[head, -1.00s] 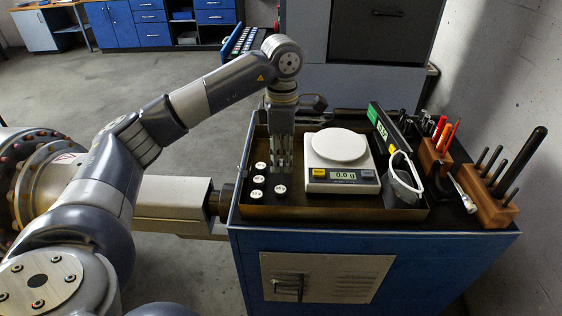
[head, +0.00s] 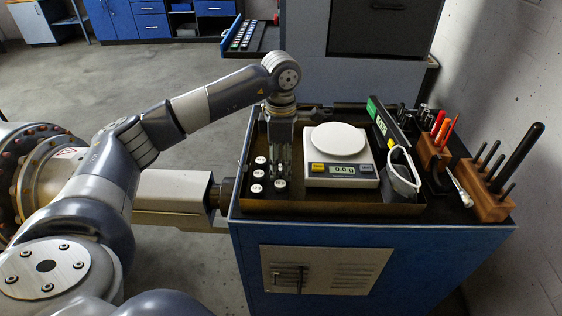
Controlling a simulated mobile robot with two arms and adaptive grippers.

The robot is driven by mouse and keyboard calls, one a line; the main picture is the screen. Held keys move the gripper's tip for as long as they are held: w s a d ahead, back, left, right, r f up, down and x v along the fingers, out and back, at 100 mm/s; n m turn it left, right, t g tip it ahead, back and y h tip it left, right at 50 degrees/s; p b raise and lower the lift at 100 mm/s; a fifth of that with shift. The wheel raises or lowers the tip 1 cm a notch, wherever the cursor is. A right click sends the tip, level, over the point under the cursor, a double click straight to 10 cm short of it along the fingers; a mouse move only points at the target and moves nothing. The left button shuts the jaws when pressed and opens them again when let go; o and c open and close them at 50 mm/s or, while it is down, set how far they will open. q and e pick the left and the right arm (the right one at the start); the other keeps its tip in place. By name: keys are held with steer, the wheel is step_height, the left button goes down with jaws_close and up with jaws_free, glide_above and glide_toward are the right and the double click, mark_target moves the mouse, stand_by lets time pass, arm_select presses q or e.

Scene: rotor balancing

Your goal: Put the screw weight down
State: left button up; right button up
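My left gripper (head: 281,172) points straight down into the brown tray (head: 330,208), just left of the scale. Its fingertips are low, among the small dark screw weights with white tops. Three of these weights show clearly: one at the back (head: 260,160), one in the middle (head: 258,174) and one in front (head: 257,188). Another screw weight (head: 280,185) stands right at the fingertips. I cannot tell whether the fingers touch it or are closed on it. The white scale (head: 341,157) reads 0.0 g and its round pan is empty. My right gripper is not in view.
Safety glasses (head: 403,172) and a black and green device (head: 383,122) lie at the tray's right side. Wooden tool holders (head: 490,203) with upright tools stand farther right on the blue cabinet (head: 420,260). The flanged rotor (head: 30,170) is at the left.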

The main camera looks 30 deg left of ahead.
arm_select(q)
steer(key=shift+r, duration=0.2)
step_height(320, 180, up, 8)
steer(key=shift+f+b, duration=0.25)
steer(key=shift+b, duration=0.65)
step_height(320, 180, up, 5)
steer(key=p, duration=0.1)
glide_above(281, 167)
steer(key=shift+f, duration=0.2)
